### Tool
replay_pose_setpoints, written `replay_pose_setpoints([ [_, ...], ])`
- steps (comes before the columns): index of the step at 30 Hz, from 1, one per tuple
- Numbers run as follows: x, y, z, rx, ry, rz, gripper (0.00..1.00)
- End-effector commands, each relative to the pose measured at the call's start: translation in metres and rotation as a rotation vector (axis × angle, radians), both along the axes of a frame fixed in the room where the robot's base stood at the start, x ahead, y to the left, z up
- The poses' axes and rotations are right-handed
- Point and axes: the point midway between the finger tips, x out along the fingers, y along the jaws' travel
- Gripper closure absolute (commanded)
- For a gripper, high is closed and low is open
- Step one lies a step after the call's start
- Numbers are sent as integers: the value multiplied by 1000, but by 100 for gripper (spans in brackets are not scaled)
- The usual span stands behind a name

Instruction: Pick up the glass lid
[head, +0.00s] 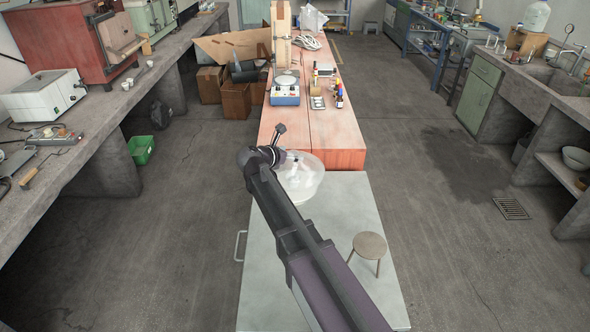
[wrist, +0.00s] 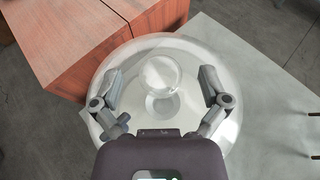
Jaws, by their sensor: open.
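The glass lid (head: 312,184) is a clear, round dome on the grey bench top, near its far edge by the wooden table. In the wrist view the glass lid (wrist: 162,132) fills the middle, with a round glass knob (wrist: 160,73) at its centre. My gripper (wrist: 160,76) is open over the lid, one finger on each side of the knob, with a gap on both sides. Nothing is between the fingers except the view of the knob, and I cannot tell whether they touch the glass. In the head view my arm partly hides the lid.
A reddish wooden table (head: 338,150) adjoins the bench's far edge, bearing a blue device (head: 285,95) and small bottles (head: 338,95). Open floor lies on both sides.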

Motion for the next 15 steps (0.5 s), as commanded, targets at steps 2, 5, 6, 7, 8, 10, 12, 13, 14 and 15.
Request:
replay_pose_setpoints([
  [2,5,-4,-4,0,0,-1,5],
  [5,7,-6,-5,-1,1,0,5],
  [6,7,-6,-4,-1,1,0,5],
  [7,7,-6,-4,0,0,1,5],
  [8,7,-6,-4,0,0,1,5],
  [10,7,-6,-4,0,0,1,5],
  [12,7,-6,-4,0,0,1,5],
  [13,7,-6,-4,0,0,1,5],
  [14,7,-6,-4,0,0,1,5],
  [15,7,-6,-4,0,0,1,5],
])
